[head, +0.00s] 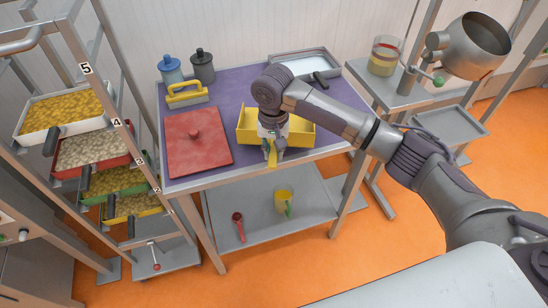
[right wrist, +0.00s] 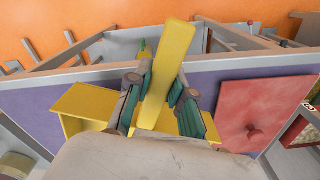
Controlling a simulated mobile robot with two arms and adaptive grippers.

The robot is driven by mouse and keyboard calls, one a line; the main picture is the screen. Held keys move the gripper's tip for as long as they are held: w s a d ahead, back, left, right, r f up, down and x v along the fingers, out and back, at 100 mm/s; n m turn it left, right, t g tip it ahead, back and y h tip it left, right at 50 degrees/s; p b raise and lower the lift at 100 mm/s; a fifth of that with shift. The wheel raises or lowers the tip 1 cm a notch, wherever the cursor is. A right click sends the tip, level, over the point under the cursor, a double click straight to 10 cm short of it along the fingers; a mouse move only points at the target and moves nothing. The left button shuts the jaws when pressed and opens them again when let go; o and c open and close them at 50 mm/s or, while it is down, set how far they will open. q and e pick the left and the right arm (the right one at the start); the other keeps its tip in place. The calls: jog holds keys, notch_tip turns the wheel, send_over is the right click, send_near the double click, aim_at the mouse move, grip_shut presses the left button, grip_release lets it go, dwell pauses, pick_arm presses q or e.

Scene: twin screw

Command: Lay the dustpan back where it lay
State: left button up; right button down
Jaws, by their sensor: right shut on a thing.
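The yellow dustpan (head: 303,130) is at the front edge of the purple-topped table (head: 228,88), its wide pan showing on both sides of my right gripper (head: 271,148). My right gripper is shut on its handle, which sticks out past the front edge. In the right wrist view the yellow handle (right wrist: 172,52) runs between the two fingers of the gripper (right wrist: 160,92), with part of the pan (right wrist: 82,106) behind. I cannot tell whether the pan touches the tabletop. The gripper hides its middle. My left gripper is not in view.
A red lidded board (head: 198,150) lies left of the dustpan. A yellow-handled tool (head: 187,95), two lidded jars (head: 203,66) and a metal tray (head: 304,64) stand behind. A lower shelf (head: 262,212) holds a red scoop (head: 239,226) and a yellow cup (head: 284,197).

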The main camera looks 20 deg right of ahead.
notch_tip(320, 180, down, 3)
jog(key=shift+f+p, duration=0.2)
jog(key=shift+p, duration=0.3)
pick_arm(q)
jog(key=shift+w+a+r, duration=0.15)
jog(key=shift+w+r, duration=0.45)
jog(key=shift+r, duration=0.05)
pick_arm(e)
jog(key=shift+f, duration=0.35)
jog(key=c, duration=1)
grip_release()
jog(key=shift+c, duration=0.2)
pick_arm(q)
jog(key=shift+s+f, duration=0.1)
pick_arm(e)
jog(key=shift+r, duration=0.1)
jog(key=shift+r, duration=0.35)
notch_tip(320, 180, up, 11)
jog(key=shift+s+r+b, duration=0.1)
jog(key=shift+r+b, duration=0.1)
jog(key=shift+b, duration=0.7)
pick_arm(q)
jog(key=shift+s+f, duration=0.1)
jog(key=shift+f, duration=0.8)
